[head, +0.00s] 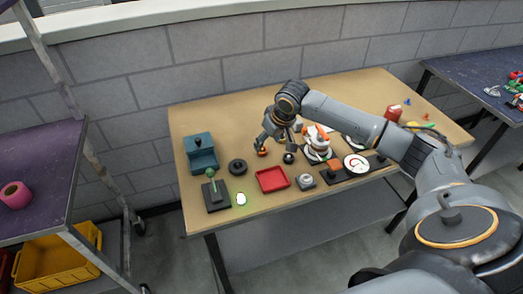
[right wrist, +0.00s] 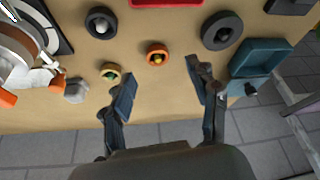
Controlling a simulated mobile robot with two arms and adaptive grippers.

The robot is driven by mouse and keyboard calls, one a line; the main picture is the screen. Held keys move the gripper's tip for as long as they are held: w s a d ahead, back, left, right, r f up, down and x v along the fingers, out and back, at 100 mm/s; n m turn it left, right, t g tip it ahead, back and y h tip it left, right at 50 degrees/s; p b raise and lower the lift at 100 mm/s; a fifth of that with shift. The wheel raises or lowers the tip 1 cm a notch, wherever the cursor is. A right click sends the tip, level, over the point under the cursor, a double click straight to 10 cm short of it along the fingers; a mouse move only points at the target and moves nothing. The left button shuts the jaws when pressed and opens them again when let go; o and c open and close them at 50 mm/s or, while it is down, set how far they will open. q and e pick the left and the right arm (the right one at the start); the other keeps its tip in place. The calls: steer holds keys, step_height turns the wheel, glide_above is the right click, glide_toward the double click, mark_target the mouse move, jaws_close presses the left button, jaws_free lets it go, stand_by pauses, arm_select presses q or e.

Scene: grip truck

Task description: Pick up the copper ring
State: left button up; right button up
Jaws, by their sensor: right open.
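The copper ring (right wrist: 157,55) lies on the tan tabletop in the right wrist view, with a small yellowish piece in its centre. It also shows as a small orange shape (head: 262,152) in the head view. My right gripper (right wrist: 161,72) is open and empty, its two fingers spread to either side of the view, with the ring just beyond the gap between the fingertips. In the head view, my right gripper (head: 273,140) reaches over the table's back half, close by the ring. I cannot tell its height above the table. My left gripper is not in view.
A brass-coloured ring (right wrist: 110,72) and a small black ring (right wrist: 100,22) lie near the copper one. A brick wall (head: 200,80) runs behind the table.

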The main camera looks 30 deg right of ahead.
mark_target(263, 149)
steer(key=x, duration=0.3)
steer(key=shift+w+d+r, duration=0.1)
steer(key=shift+w+d, duration=0.05)
steer(key=shift+w, duration=0.05)
steer(key=x, duration=0.2)
steer(key=shift+w+d+f+p, duration=0.15)
steer(key=shift+w+f+p, duration=0.1)
steer(key=shift+w+p, duration=0.05)
steer(key=shift+w+f, duration=0.2)
steer(key=shift+f, duration=0.3)
steer(key=c, duration=1)
steer(key=shift+c, duration=1.3)
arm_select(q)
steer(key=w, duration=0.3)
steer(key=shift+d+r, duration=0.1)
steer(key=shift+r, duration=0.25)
